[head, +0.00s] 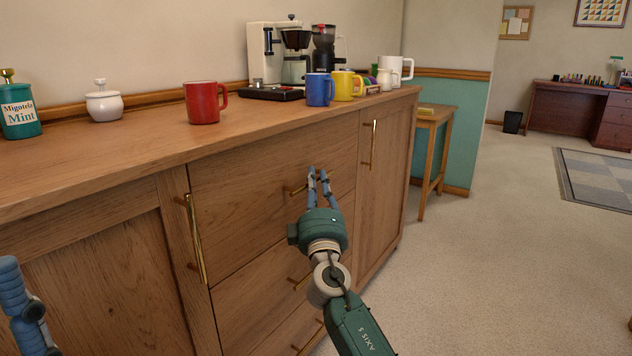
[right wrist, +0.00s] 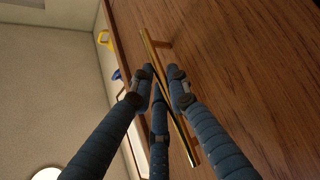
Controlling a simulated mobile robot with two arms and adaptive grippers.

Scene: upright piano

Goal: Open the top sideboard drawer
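The wooden sideboard's top drawer (head: 260,165) sits flush in the front, with a horizontal brass handle (head: 297,191) partly hidden by my right gripper. My right gripper (head: 317,174) is at this handle, its blue fingers pointing at the drawer front. In the right wrist view the brass bar (right wrist: 184,142) runs between the narrowly spaced fingertips (right wrist: 163,72). I cannot tell whether they press on it. Only blue fingers of my left gripper (head: 27,308) show at the lower left edge, away from the drawer. Its tips are not clear.
Lower drawers with brass handles lie below, and cupboard doors (head: 95,285) stand either side. On top are a red mug (head: 202,103), a blue mug (head: 319,90), a yellow mug (head: 345,86) and a coffee maker (head: 273,52). A small stool (head: 433,130) stands beyond; the carpet right is clear.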

